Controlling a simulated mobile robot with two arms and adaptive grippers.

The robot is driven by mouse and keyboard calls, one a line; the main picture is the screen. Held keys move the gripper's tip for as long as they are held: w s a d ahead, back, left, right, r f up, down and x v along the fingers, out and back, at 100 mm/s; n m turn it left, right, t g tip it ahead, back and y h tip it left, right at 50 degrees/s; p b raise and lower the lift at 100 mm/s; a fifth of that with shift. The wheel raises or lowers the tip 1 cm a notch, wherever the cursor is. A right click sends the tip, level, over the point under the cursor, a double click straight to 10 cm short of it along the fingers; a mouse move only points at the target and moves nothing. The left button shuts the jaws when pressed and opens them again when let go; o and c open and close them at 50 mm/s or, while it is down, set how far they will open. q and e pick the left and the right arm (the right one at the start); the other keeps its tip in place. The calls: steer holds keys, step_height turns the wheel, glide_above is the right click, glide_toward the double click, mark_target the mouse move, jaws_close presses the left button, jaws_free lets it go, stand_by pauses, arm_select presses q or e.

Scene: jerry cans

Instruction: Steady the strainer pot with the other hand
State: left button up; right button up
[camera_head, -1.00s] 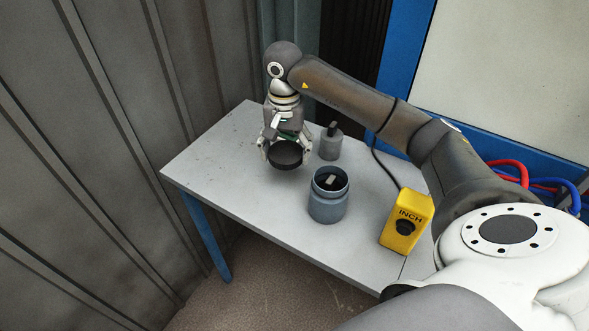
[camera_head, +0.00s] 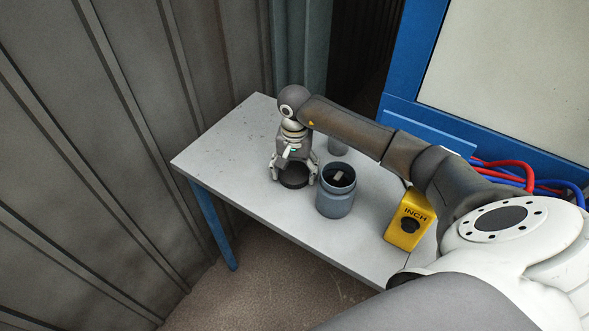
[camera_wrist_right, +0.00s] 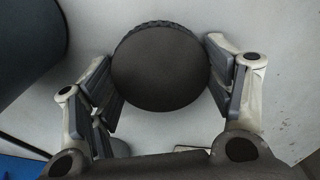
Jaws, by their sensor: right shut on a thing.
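The strainer pot (camera_head: 335,202), a blue-grey open jar, stands upright on the grey table, with a small pale piece visible inside its dark mouth. My right gripper (camera_head: 294,178) is to the left of the pot, pointing down, shut on a round black lid (camera_head: 294,183). The lid is low, at or just above the table top; I cannot tell if it touches. In the right wrist view the lid (camera_wrist_right: 160,68) sits between the finger pads, and a dark blue-grey rounded shape, likely the pot (camera_wrist_right: 28,38), shows at upper left. My left gripper is not in view.
A smaller grey container (camera_head: 338,147) stands behind, partly hidden by my right arm. A corrugated wall runs along the left side.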

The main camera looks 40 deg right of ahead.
mark_target(295, 173)
steer(key=shift+f, duration=0.2)
steer(key=o, duration=1.1)
steer(key=shift+r, duration=0.1)
steer(key=shift+r, duration=0.2)
steer(key=shift+r+b, duration=1.3)
steer(key=shift+r, duration=4.6)
